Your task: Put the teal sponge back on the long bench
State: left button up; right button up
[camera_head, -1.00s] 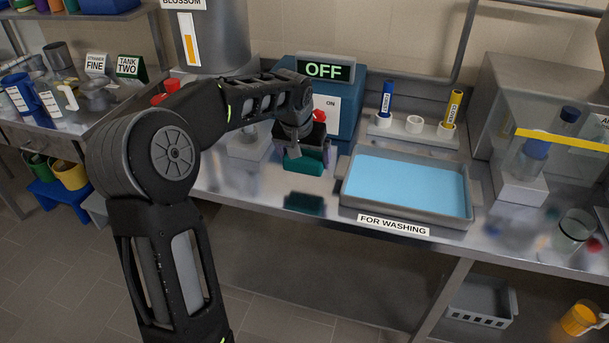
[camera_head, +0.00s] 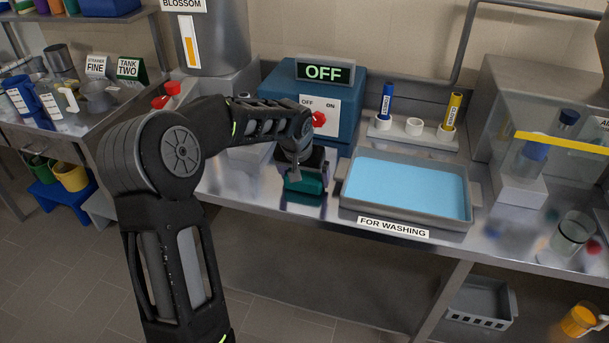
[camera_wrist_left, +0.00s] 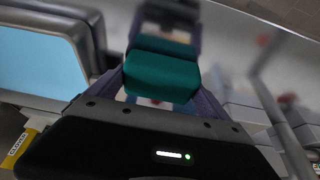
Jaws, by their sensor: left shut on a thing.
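The teal sponge (camera_head: 306,184) is held over the steel bench (camera_head: 228,184), left of the washing tray. My left gripper (camera_head: 303,171) is shut on it from above. In the left wrist view the sponge (camera_wrist_left: 160,76) sits between the two fingers of my left gripper (camera_wrist_left: 162,86). The sponge is low, close above its dark reflection in the bench top; I cannot tell whether it touches. My right gripper is not in view.
A grey tray of blue liquid (camera_head: 352,206) stands just right of the sponge. A blue box with a red knob (camera_head: 319,119) and an OFF display (camera_head: 324,72) stands behind. A rack with blue and yellow tubes (camera_head: 413,135) is further right. Bare bench lies left of the sponge.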

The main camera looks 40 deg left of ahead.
pick_arm(q)
jog(key=shift+f, duration=0.1)
jog(key=o, duration=1.1)
jog(key=shift+c, duration=0.2)
jog(key=shift+r, duration=0.25)
jog(key=v, duration=1.1)
jog(key=shift+r+b, duration=0.35)
jog(key=shift+s, duration=0.15)
